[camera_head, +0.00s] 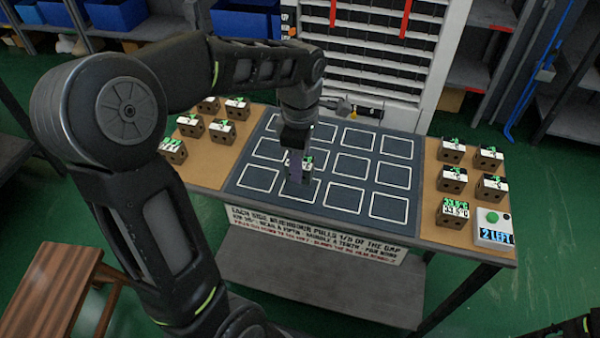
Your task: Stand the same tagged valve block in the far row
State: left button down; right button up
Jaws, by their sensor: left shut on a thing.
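My left gripper (297,165) reaches down over the dark mat (233,184) and is shut on a valve block (307,164) with a white and green tagged top. The block is mostly hidden by the gripper, near the middle of the mat; I cannot tell whether it touches the mat. The mat has three rows of white outlined squares. The far row's visible squares look empty. Several tagged valve blocks stand on the left tan board, such as one block (222,131), and several on the right board, such as one block (452,212).
A white box (493,230) with a green button and a "2 LEFT" display sits at the table's front right. A slatted white rack (375,55) stands behind the table. A wooden stool (50,285) stands at front left. The mat's right side is clear.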

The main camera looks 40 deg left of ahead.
pick_arm(q)
jog(key=shift+f, duration=1.8)
jog(key=shift+f, duration=0.15)
jog(key=c, duration=0.9)
grip_release()
notch_tip(320, 180, up, 12)
jog(key=shift+r, duration=0.15)
